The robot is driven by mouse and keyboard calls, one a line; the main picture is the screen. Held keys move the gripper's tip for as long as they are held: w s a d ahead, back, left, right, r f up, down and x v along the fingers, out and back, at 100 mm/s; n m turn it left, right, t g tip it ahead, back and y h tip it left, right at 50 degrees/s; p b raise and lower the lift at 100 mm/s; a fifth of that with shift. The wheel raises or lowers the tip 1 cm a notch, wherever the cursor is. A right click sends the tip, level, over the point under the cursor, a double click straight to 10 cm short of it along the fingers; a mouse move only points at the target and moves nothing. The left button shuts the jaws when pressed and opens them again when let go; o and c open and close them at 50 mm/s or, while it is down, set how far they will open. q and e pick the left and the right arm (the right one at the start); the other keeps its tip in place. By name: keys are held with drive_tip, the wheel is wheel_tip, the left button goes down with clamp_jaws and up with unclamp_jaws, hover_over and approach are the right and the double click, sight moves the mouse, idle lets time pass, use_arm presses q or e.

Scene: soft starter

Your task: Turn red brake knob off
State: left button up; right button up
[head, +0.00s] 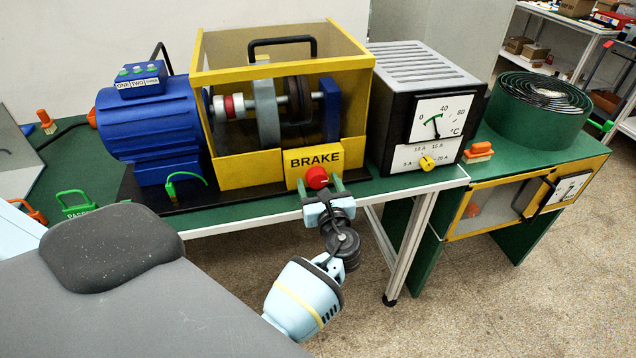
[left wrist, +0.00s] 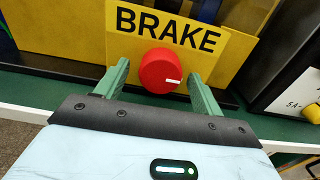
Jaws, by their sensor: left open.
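The red brake knob (head: 317,177) sits on the yellow panel (head: 300,183) under the black word BRAKE in the head view. In the left wrist view the red knob (left wrist: 160,71) shows a white mark on its right side, slightly below its middle. My left gripper (head: 320,185) is open in front of the knob. In the left wrist view its two green fingers (left wrist: 160,80) stand to the left and right of the knob, with gaps visible between fingers and knob. Whether the fingertips reach alongside the knob is hard to tell. My right gripper is not in view.
A blue motor (head: 150,130) stands left of the yellow machine housing (head: 240,168). A black meter box (head: 395,130) with a yellow dial (head: 427,163) is to the right. A green coil (head: 540,110) sits on the right-hand table. The floor in front is clear.

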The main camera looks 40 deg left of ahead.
use_arm(q)
drive_tip(key=shift+d, duration=0.1)
drive_tip(key=shift+c, duration=0.9)
drive_tip(key=c, duration=0.8)
